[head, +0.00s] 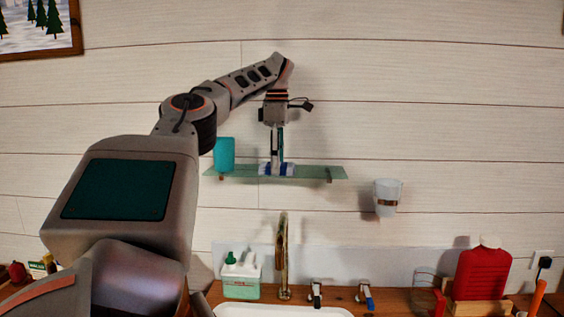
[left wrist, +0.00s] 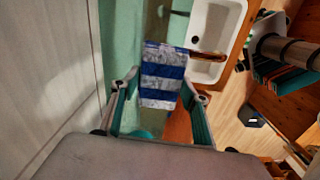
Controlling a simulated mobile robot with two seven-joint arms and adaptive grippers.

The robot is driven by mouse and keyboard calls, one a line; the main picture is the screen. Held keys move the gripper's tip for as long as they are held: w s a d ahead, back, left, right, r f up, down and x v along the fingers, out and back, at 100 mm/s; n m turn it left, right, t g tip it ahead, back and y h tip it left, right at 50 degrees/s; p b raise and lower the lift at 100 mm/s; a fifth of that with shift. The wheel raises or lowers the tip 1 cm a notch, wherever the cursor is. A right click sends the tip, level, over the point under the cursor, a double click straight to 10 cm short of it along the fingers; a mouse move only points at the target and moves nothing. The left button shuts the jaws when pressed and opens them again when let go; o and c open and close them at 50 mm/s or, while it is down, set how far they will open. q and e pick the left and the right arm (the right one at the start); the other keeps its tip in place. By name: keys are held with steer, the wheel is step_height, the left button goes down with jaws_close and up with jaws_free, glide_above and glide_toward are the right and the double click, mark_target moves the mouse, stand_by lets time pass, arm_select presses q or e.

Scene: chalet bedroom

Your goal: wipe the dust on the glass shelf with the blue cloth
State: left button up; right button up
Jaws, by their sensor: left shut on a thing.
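The glass shelf (head: 325,173) is a pale green, narrow ledge on the white plank wall. The blue cloth (head: 276,169), striped blue and white, lies against the shelf top near its middle. My left gripper (head: 277,160) points down from above and is shut on the cloth. In the left wrist view the cloth (left wrist: 162,75) spans between the fingertips of my left gripper (left wrist: 160,90), over the green glass (left wrist: 125,35). I cannot make out the dust clearly in either view. My right gripper is not in view.
A teal cup (head: 224,154) stands on the shelf's left end, close to my left gripper. A white cup in a wall holder (head: 387,193) is right of the shelf. Below are a faucet (head: 282,250), a white basin (head: 285,311) and a soap caddy (head: 241,276).

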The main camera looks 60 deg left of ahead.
mark_target(265, 164)
arm_select(q)
steer(key=shift+s+a, duration=0.7)
steer(key=shift+s, duration=0.15)
steer(key=shift+s+a, duration=0.65)
steer(key=shift+s, duration=0.2)
steer(key=shift+s+a, duration=1.15)
steer(key=shift+s, duration=0.25)
steer(key=shift+w+d, duration=1)
steer(key=shift+w, duration=0.2)
steer(key=shift+w+d+f, duration=0.1)
steer(key=shift+w+d, duration=0.3)
steer(key=shift+w, duration=0.05)
steer(key=shift+w+d, duration=0.8)
steer(key=shift+w, duration=0.3)
steer(key=shift+w+d, duration=0.7)
steer(key=shift+w, duration=0.25)
steer(key=shift+w+d, duration=0.85)
steer(key=shift+w, duration=0.2)
steer(key=shift+r, duration=0.2)
